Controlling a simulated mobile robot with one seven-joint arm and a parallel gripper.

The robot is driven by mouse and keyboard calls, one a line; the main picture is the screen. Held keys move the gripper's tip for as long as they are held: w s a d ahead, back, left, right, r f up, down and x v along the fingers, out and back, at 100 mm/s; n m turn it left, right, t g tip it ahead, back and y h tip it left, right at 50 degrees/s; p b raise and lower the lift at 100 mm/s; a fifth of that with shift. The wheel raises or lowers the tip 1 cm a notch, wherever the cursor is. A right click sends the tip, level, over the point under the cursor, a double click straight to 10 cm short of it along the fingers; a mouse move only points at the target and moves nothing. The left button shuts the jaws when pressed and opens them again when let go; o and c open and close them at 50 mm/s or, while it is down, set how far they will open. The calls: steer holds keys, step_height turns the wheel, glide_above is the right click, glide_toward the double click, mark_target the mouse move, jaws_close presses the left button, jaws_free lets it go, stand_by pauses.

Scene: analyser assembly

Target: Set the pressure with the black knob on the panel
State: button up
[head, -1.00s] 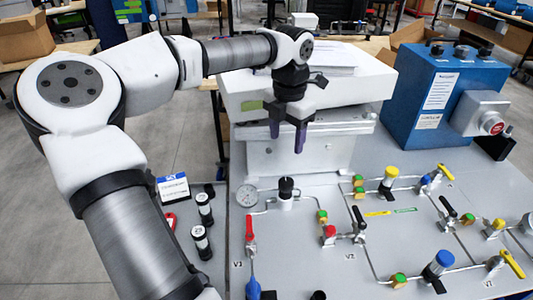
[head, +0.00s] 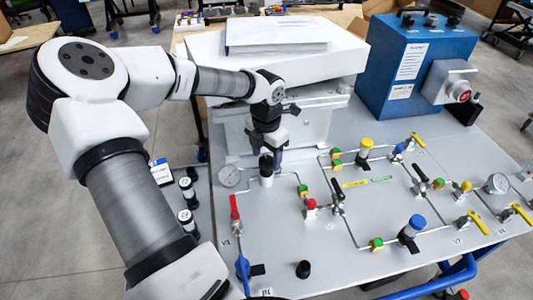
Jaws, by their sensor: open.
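The black knob (head: 266,165) sits upright on a white cylindrical body at the back left of the grey panel (head: 390,200). A round pressure gauge (head: 230,176) is just left of it, on the same pipe line. My gripper (head: 266,156) points down, right at the knob, with its dark purple fingers apart. One finger shows on each side of the knob's top. I cannot tell whether the fingers touch the knob.
A red-handled valve (head: 235,208) stands in front of the gauge. Pipes, a red-capped fitting (head: 310,206) and a black-handled valve (head: 337,192) lie to the right. A white box with papers (head: 275,35) rises behind my gripper. A blue unit (head: 415,65) stands back right.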

steer(key=shift+f, duration=0.35)
steer(key=shift+c, duration=0.5)
steer(key=c, duration=0.9)
